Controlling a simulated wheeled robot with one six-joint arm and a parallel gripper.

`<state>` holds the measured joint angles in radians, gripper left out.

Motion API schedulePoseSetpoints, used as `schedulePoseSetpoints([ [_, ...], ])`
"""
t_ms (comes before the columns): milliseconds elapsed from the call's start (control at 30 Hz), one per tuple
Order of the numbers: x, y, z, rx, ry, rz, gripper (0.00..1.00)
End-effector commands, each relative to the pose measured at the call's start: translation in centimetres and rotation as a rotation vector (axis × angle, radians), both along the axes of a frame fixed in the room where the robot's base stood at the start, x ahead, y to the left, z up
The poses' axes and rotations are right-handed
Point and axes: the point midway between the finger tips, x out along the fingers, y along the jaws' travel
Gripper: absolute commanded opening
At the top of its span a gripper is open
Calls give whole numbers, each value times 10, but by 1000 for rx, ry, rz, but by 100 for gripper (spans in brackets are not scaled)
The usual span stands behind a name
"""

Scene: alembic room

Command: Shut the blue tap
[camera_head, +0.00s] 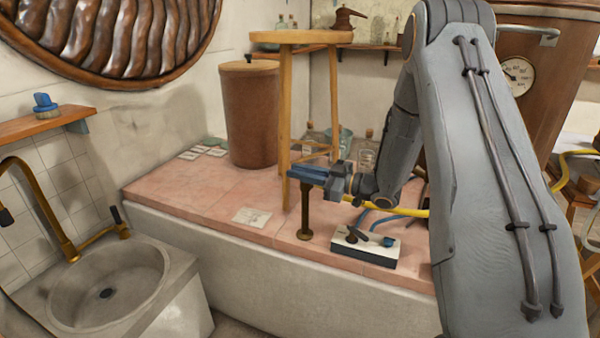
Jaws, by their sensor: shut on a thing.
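A small pale box with dark sides (365,248) stands at the front edge of the pink tiled top. It has a blue knob (388,241) at its right and a dark lever (352,235) at its left. My gripper (310,175) is above and to the left of this box. Its jaws are shut at the upper end of an upright brass post (306,212) with a flared foot. Blue shows at the top of the post; I cannot tell how much of it belongs to my jaws. The foot appears low over or on the tiles.
A wooden stool (286,120) stands just behind my gripper, beside a brown cylinder (250,115). A yellow hose (400,211) and blue hoses run behind the box. A sink (105,290) is at left. Tiles left of the post are mostly clear, with a card (252,217).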

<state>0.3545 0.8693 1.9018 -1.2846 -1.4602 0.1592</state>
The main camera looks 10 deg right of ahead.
Motion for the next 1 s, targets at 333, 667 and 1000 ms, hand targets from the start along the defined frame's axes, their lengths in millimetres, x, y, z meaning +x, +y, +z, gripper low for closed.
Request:
schedulePoseSetpoints([
  [333, 1, 0, 1, 0, -4, 45, 0],
  [667, 1, 0, 2, 0, -5, 45, 21],
  [1000, 0, 0, 1, 0, -3, 47, 33],
])
